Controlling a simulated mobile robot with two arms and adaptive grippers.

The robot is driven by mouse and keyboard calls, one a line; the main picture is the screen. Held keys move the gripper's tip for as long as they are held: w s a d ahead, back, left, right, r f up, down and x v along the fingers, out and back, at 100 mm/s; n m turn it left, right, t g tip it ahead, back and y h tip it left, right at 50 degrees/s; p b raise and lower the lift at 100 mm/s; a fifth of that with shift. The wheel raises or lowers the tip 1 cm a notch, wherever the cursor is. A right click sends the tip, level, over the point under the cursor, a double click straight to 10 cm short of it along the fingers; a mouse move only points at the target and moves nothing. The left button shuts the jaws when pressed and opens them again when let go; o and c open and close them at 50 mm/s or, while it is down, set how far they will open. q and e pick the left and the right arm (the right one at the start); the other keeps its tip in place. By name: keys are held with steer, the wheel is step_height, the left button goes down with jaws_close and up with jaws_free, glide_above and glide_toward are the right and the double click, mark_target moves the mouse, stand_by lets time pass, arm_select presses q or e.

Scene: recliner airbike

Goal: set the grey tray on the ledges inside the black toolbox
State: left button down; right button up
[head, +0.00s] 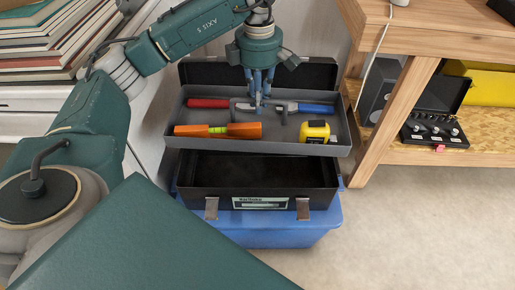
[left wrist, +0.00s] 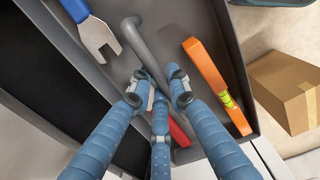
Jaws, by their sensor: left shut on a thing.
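The grey tray (head: 255,148) is over the open black toolbox (head: 285,192), toward its lid side; the front of the toolbox's dark inside shows below the tray. My left gripper (head: 260,108) points down into the tray and is shut on its grey handle bar (left wrist: 148,48). In the left wrist view the fingers (left wrist: 158,92) close around that bar. The tray (left wrist: 190,18) holds an orange level (head: 218,131), a yellow tape measure (head: 314,131), a red-handled tool (head: 208,103) and a blue-handled wrench (head: 315,108). The ledges are hidden. My right gripper is not in view.
The toolbox stands on a blue bin (head: 285,238). A wooden shelf (head: 395,120) with a black case (head: 436,112) stands close on the right. Stacked books (head: 45,45) are at the left. A cardboard box (left wrist: 285,90) shows in the left wrist view. Floor at the front right is clear.

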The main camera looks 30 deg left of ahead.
arm_select(q)
steer(key=shift+a+n, duration=0.15)
steer(key=shift+n, duration=0.15)
step_height(320, 180, down, 20)
steer(key=b, duration=0.3)
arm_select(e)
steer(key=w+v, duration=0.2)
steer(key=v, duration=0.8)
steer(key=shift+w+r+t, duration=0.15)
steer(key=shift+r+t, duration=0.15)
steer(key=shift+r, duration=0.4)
arm_select(q)
steer(key=shift+w+f, duration=0.1)
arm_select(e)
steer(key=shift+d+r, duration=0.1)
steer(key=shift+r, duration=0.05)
arm_select(q)
steer(key=c, duration=1.9)
jaws_free()
steer(key=shift+f, duration=0.1)
steer(key=shift+o, duration=1.2)
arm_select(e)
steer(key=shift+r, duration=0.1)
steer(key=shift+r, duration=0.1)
